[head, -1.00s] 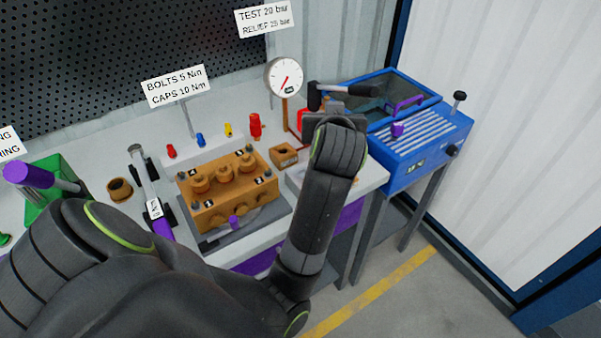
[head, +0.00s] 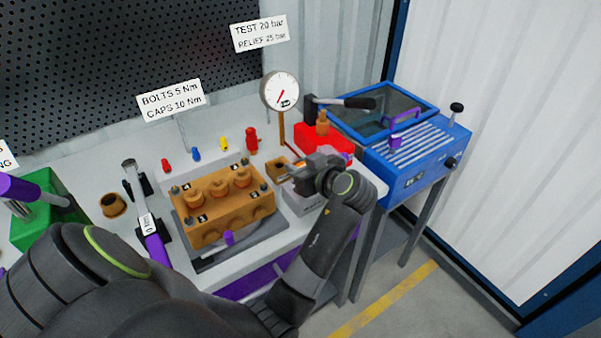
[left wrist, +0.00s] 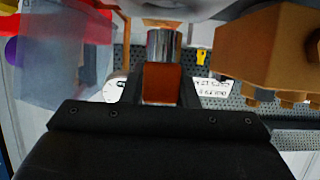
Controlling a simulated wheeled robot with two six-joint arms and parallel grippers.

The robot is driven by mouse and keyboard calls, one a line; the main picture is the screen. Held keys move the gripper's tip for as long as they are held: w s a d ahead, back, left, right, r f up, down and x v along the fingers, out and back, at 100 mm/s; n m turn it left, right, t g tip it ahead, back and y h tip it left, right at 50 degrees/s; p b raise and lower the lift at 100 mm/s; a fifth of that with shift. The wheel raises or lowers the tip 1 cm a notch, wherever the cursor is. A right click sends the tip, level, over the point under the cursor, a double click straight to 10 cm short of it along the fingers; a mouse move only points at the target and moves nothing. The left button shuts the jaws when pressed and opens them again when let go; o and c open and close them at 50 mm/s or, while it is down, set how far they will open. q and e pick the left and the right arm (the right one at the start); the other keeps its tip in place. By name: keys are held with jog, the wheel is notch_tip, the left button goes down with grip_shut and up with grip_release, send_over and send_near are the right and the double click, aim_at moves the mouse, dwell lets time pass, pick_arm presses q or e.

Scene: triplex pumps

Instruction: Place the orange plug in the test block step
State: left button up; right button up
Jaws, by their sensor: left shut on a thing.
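My left gripper (head: 308,166) is in the middle right of the head view, over the right part of the bench. It is shut on the orange plug. In the left wrist view the plug (left wrist: 161,80) sits between the jaws, with a shiny metal end (left wrist: 163,43) beyond it. I cannot tell which is the test block. My right gripper is not in view.
A large orange pump block (head: 221,206) stands to the left on a grey plate. The pressure gauge (head: 280,91), red hand pump (head: 335,143) and blue machine (head: 420,160) are behind and right. A torque wrench (head: 150,225) lies at left.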

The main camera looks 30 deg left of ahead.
pick_arm(q)
notch_tip(320, 180, down, 2)
jog(key=shift+f, duration=0.1)
jog(key=shift+f, duration=0.2)
jog(key=o, duration=1)
jog(key=shift+r, duration=0.2)
